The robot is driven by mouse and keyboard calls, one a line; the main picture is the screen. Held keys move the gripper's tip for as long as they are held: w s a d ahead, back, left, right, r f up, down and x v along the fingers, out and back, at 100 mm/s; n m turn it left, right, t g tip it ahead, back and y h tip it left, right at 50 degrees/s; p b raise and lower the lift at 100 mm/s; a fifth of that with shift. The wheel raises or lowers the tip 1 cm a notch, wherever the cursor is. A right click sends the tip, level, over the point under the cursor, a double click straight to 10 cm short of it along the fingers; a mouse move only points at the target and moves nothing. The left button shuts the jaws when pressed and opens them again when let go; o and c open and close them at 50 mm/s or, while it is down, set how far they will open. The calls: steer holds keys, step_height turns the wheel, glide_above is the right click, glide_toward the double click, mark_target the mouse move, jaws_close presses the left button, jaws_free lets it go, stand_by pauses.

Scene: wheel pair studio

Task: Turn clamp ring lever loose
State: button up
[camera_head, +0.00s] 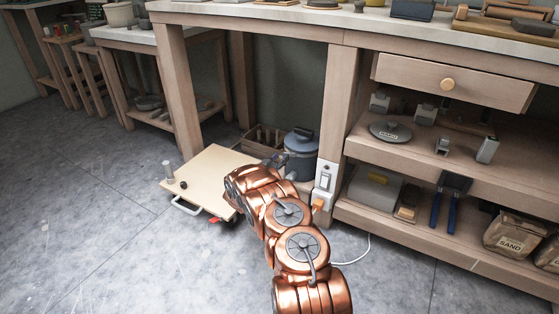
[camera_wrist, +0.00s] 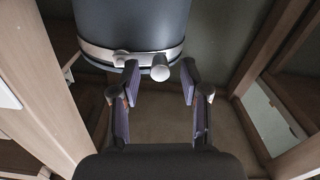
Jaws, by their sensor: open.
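A blue-grey lidded drum (camera_head: 301,143) stands under the bench, left of the bench leg. In the wrist view the drum (camera_wrist: 140,25) fills the upper middle, with a silver clamp ring (camera_wrist: 97,52) around it. A pale round-ended lever (camera_wrist: 160,72) sits at the ring's front. A smaller round fitting (camera_wrist: 120,58) lies to its left, beside the left fingertip. My gripper (camera_wrist: 160,78) is open, its dark fingers either side of the lever end, with visible gaps. In the head view my gripper (camera_head: 278,161) is at the drum's left front, and my arm hides part of the drum.
A wooden crate (camera_head: 262,138) stands behind left of the drum. A low wheeled board (camera_head: 207,172) lies to the left. The bench leg with a switch box (camera_head: 326,178) is close on the right. Shelves with tools are farther right. Floor at left is clear.

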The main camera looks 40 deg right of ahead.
jaws_close()
steer(key=shift+n+p, duration=0.5)
steer(key=shift+p, duration=0.55)
steer(key=shift+f+n+p, duration=0.15)
steer(key=shift+n+p, duration=0.35)
steer(key=shift+p, duration=0.3)
steer(key=s+f+n, duration=0.1)
steer(key=n, duration=0.2)
steer(key=f+n+p, duration=0.1)
steer(key=n, duration=0.2)
steer(key=s+f+n, duration=0.1)
steer(key=n, duration=0.2)
steer(key=shift+s+d+f+n, duration=0.15)
steer(key=shift+s+d+n, duration=0.2)
steer(key=shift+d+n, duration=0.05)
steer(key=shift+s+d+f+n+p, duration=0.15)
steer(key=shift+s+n, duration=0.25)
steer(key=shift+n, duration=0.65)
steer(key=shift+s+d+f+n+p, duration=0.1)
steer(key=shift+s+n+p, duration=0.2)
steer(key=shift+n, duration=0.75)
